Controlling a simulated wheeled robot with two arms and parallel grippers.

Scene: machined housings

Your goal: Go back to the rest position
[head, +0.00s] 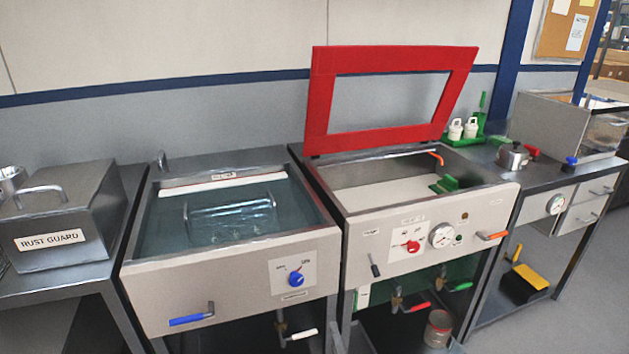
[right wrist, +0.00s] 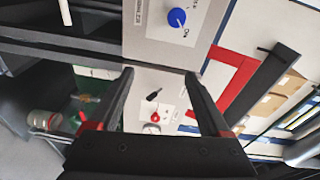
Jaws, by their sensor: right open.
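My right gripper (right wrist: 159,74) shows in the right wrist view. Its two dark fingers are apart and nothing is between them. Behind the fingers, at a distance, are the pale front panels of the machines, with a blue knob (right wrist: 177,18) above and a red knob (right wrist: 155,116) between the fingers. I cannot make out either gripper in the head view. My left gripper is in neither view.
A water-filled tank (head: 160,230) stands left of a washer with a raised red-framed lid (head: 318,100). A rust guard box (head: 75,205) is at far left. A side table (head: 500,160) at right holds a small metal pot (head: 512,156). Handles and valves stick out in front.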

